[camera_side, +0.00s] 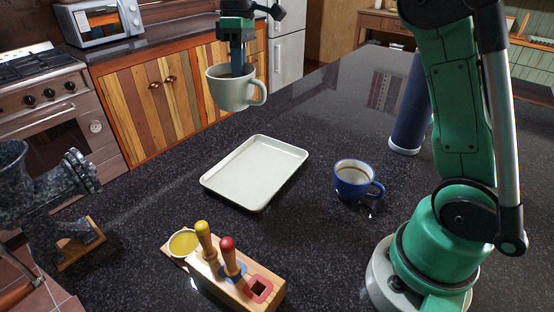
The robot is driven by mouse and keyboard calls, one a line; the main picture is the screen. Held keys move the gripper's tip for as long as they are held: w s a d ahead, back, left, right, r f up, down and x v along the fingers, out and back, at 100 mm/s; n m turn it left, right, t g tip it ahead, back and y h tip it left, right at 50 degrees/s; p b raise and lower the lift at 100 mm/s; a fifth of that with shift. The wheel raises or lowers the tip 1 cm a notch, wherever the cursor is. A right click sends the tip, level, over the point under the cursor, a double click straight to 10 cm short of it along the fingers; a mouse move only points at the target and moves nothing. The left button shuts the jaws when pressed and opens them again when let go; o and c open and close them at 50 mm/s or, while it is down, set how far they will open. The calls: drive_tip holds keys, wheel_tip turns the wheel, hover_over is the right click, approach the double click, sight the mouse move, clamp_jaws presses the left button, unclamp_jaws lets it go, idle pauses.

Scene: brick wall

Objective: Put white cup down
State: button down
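The white cup (233,92) hangs upright in the air above the dark counter, up and left of the white tray in the picture. Its handle points right. My gripper (238,66) reaches down from above at the cup, with its fingers going into the cup's mouth. The fingertips are hidden inside the cup, but the cup is held off the counter, so the gripper is shut on it, seemingly at its wall or rim.
An empty white tray (255,172) lies on the counter (330,255). A blue cup (354,182) stands right of it. A wooden block with coloured handles (236,280) is in front, a dark grinder (45,195) at left, a dark blue cylinder (409,115) near my arm.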

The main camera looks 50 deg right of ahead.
wheel_tip(320, 180, down, 19)
drive_tip(key=shift+r, duration=0.2)
idle(0.3)
drive_tip(key=c, duration=1.4)
unclamp_jaws()
drive_tip(key=shift+f, duration=0.15)
drive_tip(key=o, duration=0.4)
